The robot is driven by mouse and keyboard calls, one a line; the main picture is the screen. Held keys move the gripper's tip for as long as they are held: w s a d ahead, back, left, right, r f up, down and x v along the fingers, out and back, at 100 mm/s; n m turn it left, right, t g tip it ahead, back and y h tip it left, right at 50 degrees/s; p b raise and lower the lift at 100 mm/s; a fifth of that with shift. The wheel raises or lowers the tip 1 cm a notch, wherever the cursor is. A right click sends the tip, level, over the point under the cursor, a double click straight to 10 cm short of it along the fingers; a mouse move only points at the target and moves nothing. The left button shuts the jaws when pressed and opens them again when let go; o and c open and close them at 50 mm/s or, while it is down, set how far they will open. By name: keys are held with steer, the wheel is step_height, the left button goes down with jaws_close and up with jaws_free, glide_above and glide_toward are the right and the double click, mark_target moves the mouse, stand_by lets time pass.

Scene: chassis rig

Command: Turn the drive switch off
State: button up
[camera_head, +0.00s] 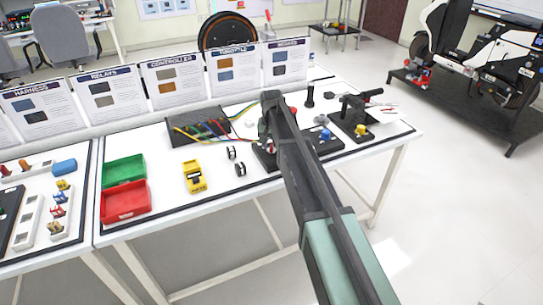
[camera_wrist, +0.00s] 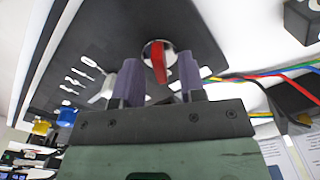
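The drive switch (camera_wrist: 159,62) shows in the wrist view as a red lever on a round silver base, set in a dark panel (camera_wrist: 130,25). My gripper (camera_wrist: 158,78) has two purple-grey fingers, one on each side of the red lever in the picture. The fingers are apart, with a clear gap between them and nothing held. Whether a fingertip touches the lever cannot be told. In the camera_head view my arm covers most of the switch area.
Red, green, yellow and blue wires (camera_head: 205,130) run over a dark board left of my arm. A black unit with a yellow knob (camera_head: 361,130) is at right.

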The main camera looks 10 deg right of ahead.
steer(key=shift+f, duration=0.2)
jaws_close()
steer(key=shift+n, duration=0.4)
steer(key=n, duration=1.1)
stand_by(0.6)
